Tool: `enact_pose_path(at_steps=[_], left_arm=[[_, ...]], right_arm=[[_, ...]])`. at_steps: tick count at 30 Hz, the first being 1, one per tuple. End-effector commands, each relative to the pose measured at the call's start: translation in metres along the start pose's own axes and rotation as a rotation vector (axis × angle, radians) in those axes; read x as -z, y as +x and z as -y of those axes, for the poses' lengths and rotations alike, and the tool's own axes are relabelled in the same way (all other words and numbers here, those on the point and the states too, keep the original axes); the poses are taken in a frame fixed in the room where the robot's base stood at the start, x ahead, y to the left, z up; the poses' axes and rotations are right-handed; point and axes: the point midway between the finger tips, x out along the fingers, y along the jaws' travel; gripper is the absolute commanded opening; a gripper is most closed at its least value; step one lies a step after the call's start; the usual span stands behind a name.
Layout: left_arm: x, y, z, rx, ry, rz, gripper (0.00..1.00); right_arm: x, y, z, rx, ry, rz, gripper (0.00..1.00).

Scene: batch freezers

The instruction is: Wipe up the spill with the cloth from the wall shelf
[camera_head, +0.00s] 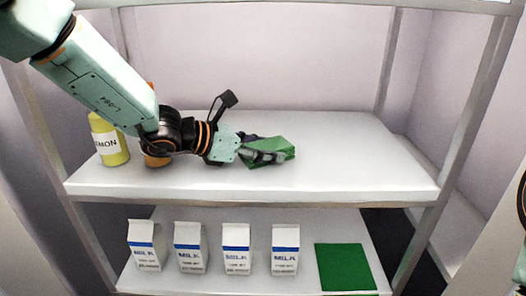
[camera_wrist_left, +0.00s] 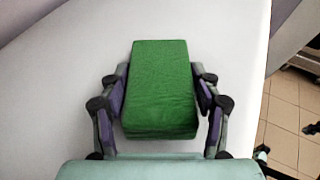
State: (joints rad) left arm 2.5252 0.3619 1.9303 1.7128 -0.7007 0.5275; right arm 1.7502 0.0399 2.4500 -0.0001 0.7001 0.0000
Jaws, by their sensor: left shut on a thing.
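A folded green cloth (camera_head: 283,147) is at the upper shelf board (camera_head: 350,165), near its middle. My left gripper (camera_head: 262,155) reaches in from the left and is shut on the cloth. In the left wrist view the cloth (camera_wrist_left: 162,85) lies between the two fingers of my left gripper (camera_wrist_left: 162,105), a finger against each side. I cannot tell whether the cloth still touches the board. A small part of my right arm (camera_head: 522,200) shows at the right edge; its gripper is out of view. No spill shows in these frames.
A yellow lemon bottle (camera_head: 109,142) and an orange container (camera_head: 157,160), partly hidden by my arm, stand at the upper board's left. Several milk cartons (camera_head: 237,250) and a flat green square (camera_head: 344,267) are on the lower board (camera_head: 210,218). The upper board's right side is clear.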

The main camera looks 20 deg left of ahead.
Motion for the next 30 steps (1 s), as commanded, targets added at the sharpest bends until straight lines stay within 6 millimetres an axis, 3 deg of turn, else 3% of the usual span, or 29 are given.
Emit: enact_pose_path(at_steps=[9,30], left_arm=[[-0.005,0.022,0.012,0.001,0.004,0.001,0.27],[-0.018,0.053,0.030,0.001,0.003,0.002,0.27]], right_arm=[[0.000,0.021,0.000,0.000,0.000,0.000,0.00],[0.000,0.042,0.000,0.000,0.000,0.000,0.00]])
